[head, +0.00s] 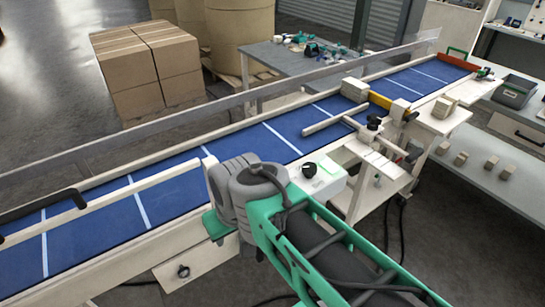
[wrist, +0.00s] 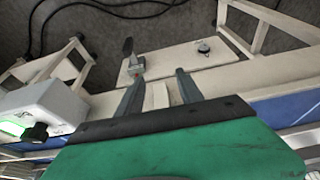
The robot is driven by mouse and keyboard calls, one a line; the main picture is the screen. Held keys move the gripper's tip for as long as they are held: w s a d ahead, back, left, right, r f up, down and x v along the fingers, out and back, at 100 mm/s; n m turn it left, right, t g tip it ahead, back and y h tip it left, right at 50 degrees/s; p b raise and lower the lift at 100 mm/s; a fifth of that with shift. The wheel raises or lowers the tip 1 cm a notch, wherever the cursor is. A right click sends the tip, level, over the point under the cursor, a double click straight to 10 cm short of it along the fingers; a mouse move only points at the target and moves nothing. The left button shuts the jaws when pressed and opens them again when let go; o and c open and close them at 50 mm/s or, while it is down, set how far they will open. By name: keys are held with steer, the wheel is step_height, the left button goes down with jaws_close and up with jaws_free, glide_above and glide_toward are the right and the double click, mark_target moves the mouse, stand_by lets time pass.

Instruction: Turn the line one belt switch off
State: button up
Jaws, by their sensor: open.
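A pale panel (wrist: 172,62) on the conveyor's side carries a switch with a dark lever handle (wrist: 128,46) on a metal base and a small round dark knob (wrist: 203,46). The panel (head: 207,262) and its round knob (head: 183,271) also show in the head view; the lever is hidden there. I cannot tell which control is line one's. My gripper (wrist: 158,86) is open and empty, its fingers pointing at the panel, the left fingertip close to the lever's base.
The blue conveyor belt (head: 172,200) runs diagonally behind my arm. The white control box (head: 322,180) sits close beside my arm. Conveyor legs (wrist: 240,30) and black cables (wrist: 100,12) are near the panel. Cartons (head: 150,65) stand beyond the belt.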

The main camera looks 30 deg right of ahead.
steer(key=o, duration=0.3)
steer(key=w+d+r+m, duration=0.1)
steer(key=w+d+r, duration=0.1)
steer(key=d, duration=0.3)
steer(key=w+d+r+m, duration=0.1)
steer(key=w+d+r, duration=0.1)
steer(key=d, duration=0.3)
steer(key=shift+w+r, duration=0.25)
steer(key=shift+r, duration=0.6)
steer(key=m+h, duration=0.1)
steer(key=m, duration=0.1)
glide_toward(310, 166)
steer(key=f, duration=0.1)
steer(key=shift+t, duration=0.3)
steer(key=p+x, duration=0.1)
steer(key=x, duration=0.6)
steer(key=shift+f, duration=0.35)
steer(key=shift+c, duration=0.4)
jaws_close()
